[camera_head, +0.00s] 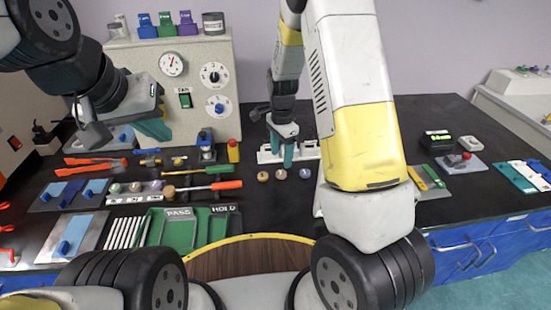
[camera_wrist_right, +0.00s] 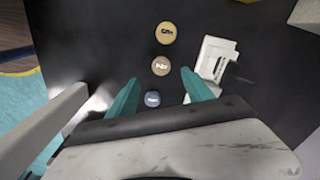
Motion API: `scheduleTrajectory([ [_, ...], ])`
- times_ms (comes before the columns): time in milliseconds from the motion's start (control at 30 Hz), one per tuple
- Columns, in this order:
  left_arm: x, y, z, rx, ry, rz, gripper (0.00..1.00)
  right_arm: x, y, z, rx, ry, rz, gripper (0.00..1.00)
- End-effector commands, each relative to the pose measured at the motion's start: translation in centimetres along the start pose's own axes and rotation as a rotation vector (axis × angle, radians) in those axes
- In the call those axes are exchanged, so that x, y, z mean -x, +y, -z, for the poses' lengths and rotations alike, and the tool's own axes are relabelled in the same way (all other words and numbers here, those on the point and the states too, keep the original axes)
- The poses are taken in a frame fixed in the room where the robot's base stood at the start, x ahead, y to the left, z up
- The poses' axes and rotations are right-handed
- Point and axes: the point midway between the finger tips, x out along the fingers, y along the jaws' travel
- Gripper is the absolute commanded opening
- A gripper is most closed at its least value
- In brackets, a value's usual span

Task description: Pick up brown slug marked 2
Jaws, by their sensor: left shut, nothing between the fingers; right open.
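Three small round slugs lie in a row on the black bench. In the right wrist view they are a yellow slug (camera_wrist_right: 165,33), a brown slug (camera_wrist_right: 161,66) and a blue-grey slug (camera_wrist_right: 152,99). The brown slug also shows in the head view (camera_head: 281,174), in the middle of the row. Its mark is too small to read surely. My right gripper (camera_head: 288,163) is open and points down over the row. In the wrist view its teal fingertips (camera_wrist_right: 159,76) lie either side of the brown slug, with nothing held. My left gripper (camera_head: 157,130) is shut and empty, at the left above the bench.
A white fixture (camera_wrist_right: 213,62) stands close beside the slugs, behind them in the head view (camera_head: 300,152). Screwdrivers (camera_head: 212,186), a rack of several small pieces (camera_head: 135,192) and green trays (camera_head: 185,228) lie to the left.

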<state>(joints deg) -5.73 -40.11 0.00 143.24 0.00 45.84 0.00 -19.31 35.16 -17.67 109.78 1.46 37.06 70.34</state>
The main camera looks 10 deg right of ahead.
Motion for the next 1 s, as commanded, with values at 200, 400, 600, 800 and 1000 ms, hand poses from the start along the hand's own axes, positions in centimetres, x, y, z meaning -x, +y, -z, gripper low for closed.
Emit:
scheduleTrajectory([
  [200,0.0,0.0,0.0,0.000,0.000,0.000,0.00,-2.6,0.0,0.1,0.000,-0.001,-0.004,0.59],
  [400,0.0,0.0,0.0,0.000,0.000,0.000,0.00,-5.6,-0.1,0.3,0.000,-0.002,-0.005,0.59],
  [600,0.0,0.0,0.0,0.000,0.000,0.000,0.00,-7.2,-0.2,0.3,0.000,0.000,-0.001,0.59],
  [800,0.0,0.0,0.0,0.000,0.000,0.000,0.00,-7.2,-0.2,0.3,0.001,0.000,0.000,0.59],
  [1000,0.0,0.0,0.0,0.000,0.000,0.000,0.00,-7.1,-0.2,0.3,0.001,0.000,0.000,0.20],
])
